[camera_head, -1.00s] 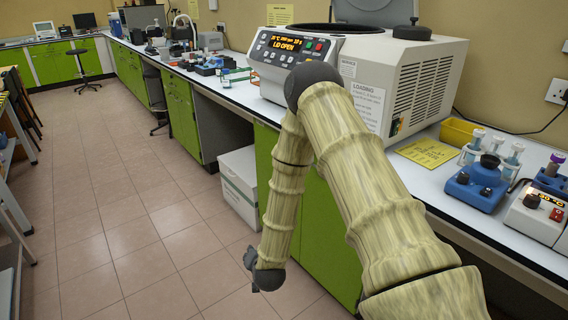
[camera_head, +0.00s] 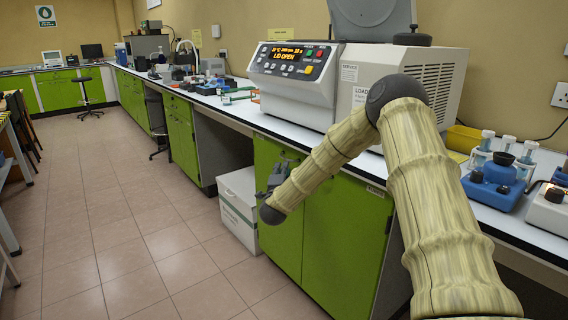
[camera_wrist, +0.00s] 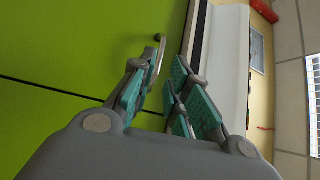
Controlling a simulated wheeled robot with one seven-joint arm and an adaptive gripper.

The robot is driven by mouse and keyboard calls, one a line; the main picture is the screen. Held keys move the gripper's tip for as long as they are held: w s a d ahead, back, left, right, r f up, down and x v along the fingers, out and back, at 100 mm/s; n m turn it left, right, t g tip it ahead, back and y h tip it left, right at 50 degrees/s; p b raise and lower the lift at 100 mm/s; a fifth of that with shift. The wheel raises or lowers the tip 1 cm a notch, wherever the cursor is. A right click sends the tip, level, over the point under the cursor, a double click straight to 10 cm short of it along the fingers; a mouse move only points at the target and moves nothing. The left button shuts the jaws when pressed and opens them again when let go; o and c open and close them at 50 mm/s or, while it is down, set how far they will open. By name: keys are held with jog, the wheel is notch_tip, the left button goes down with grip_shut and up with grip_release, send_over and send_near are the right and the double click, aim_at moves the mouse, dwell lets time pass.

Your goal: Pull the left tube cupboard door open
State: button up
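The green left cupboard door (camera_head: 278,225) stands under the bench and looks closed. The green right door (camera_head: 345,240) is beside it. My gripper (camera_head: 272,174) is in front of the upper part of the left door, near its left side. In the wrist view my gripper (camera_wrist: 158,88) is open, with teal pads on both fingers. A thin curved metal handle (camera_wrist: 158,58) on the green front (camera_wrist: 80,40) shows at the fingertips, close to the left finger. I cannot tell whether they touch.
A white box (camera_head: 238,198) stands on the floor left of the cupboard. The centrifuge (camera_head: 293,88) sits on the bench above, lid open. The tiled floor (camera_head: 130,220) to the left is clear.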

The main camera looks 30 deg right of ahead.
jog(key=x, duration=0.7)
jog(key=shift+b, duration=0.4)
jog(key=shift+w, duration=0.15)
grip_shut()
